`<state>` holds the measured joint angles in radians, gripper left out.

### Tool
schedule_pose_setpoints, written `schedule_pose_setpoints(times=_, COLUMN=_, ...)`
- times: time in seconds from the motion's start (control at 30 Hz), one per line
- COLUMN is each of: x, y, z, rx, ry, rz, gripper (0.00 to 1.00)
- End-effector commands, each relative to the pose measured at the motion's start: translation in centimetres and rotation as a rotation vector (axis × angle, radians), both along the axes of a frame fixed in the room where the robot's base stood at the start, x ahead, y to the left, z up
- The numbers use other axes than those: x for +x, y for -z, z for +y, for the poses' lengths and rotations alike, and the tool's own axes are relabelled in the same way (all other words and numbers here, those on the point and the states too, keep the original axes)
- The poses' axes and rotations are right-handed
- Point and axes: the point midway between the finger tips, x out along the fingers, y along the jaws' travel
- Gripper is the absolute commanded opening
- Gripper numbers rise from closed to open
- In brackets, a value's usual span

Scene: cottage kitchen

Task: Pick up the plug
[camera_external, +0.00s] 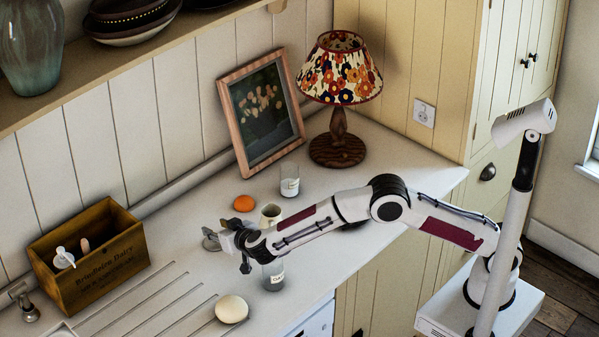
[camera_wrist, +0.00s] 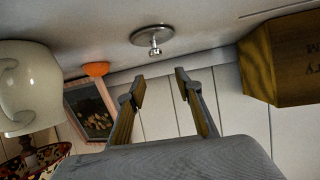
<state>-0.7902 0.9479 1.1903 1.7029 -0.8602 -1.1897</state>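The plug (camera_wrist: 153,38) is a round metal disc with a small knob at its centre. In the wrist view it rests on the pale worktop at the top middle, beyond my fingertips. In the external view the plug (camera_external: 210,240) shows as a small grey metal piece just left of my gripper (camera_external: 230,236), partly hidden by it. In the wrist view my gripper (camera_wrist: 160,85) is open, its two fingers spread with nothing between them. The fingers point toward the plug and are apart from it.
A labelled jar (camera_external: 273,276) is below my wrist, a pale round item (camera_external: 231,309) near the front edge. A wooden crate (camera_external: 100,268) stands left. Bare worktop surrounds the plug.

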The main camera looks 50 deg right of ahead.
Motion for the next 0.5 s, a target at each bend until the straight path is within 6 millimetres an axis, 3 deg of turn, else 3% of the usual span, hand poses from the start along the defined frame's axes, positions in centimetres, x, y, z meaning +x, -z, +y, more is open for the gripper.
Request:
schedule_pose_setpoints(times=0.23, x=0.0, y=0.9, z=0.0, rx=-0.002, ry=-0.001, rz=0.001, gripper=0.35)
schedule_pose_setpoints(times=0.5, x=0.4, y=3.9, z=-0.1, rx=-0.001, ry=0.002, rz=0.001, gripper=0.35)
